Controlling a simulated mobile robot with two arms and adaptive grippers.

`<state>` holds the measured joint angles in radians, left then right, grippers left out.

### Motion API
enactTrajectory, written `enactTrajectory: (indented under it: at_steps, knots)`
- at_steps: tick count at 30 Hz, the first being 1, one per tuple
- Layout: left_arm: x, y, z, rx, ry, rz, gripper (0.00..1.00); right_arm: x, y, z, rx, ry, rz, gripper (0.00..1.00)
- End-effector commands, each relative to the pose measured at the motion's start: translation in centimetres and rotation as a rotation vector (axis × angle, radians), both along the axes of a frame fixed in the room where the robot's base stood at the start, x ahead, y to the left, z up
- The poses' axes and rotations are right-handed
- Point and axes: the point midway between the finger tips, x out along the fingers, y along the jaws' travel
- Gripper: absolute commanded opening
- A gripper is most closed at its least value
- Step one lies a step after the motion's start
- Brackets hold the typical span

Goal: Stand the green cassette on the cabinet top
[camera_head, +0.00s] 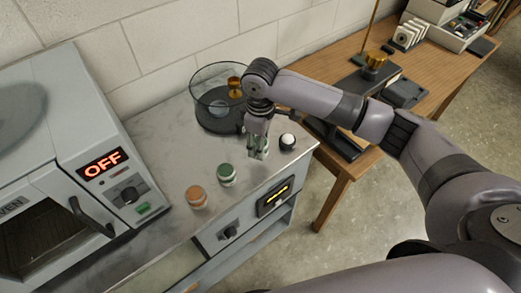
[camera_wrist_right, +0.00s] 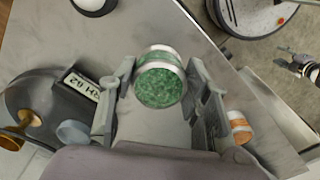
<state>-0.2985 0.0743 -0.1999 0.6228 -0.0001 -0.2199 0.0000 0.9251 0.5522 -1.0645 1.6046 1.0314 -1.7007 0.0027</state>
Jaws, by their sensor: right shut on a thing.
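My right gripper (camera_head: 258,154) is over the cabinet top (camera_head: 165,150). In the right wrist view the right gripper (camera_wrist_right: 160,82) has a finger on either side of the green cassette (camera_wrist_right: 160,82), a short green cylinder with pale bands, and is shut on it. In the head view the fingers mostly hide the held cassette. Whether it touches the top is hard to tell. A similar green-topped piece (camera_head: 226,174) stands left of the gripper. My left gripper (camera_wrist_right: 300,66) shows small at the right wrist view's edge; its opening is unclear.
An orange-topped piece (camera_head: 196,196) stands near the oven (camera_head: 60,170). A clear round vessel (camera_head: 218,100) is behind the gripper, and a white-topped black piece (camera_head: 287,141) close to its right. A wooden table (camera_head: 345,165) stands beyond the cabinet's right edge.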

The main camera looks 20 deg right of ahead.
Motion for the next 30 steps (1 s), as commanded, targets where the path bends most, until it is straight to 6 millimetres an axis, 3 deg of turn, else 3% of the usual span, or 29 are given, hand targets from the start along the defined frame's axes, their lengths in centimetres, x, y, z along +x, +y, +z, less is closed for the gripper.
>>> enactTrajectory:
  at_steps: [12,23,24,30]
  knots:
    - [-0.3,0.5,0.9,0.006,0.005,-0.002,0.45,0.0,0.0,-4.6,-0.001,0.001,0.000,0.14]
    - [-0.3,0.5,0.9,0.007,0.006,-0.002,0.45,0.0,0.0,-5.0,0.001,-0.001,0.001,0.14]
    - [-0.3,0.5,0.9,0.007,0.006,-0.002,0.45,0.0,0.0,-5.1,0.000,-0.001,0.001,0.44]
    - [-0.3,0.5,0.8,0.007,0.006,-0.002,0.45,0.0,0.0,-5.0,0.000,-0.001,0.001,0.57]
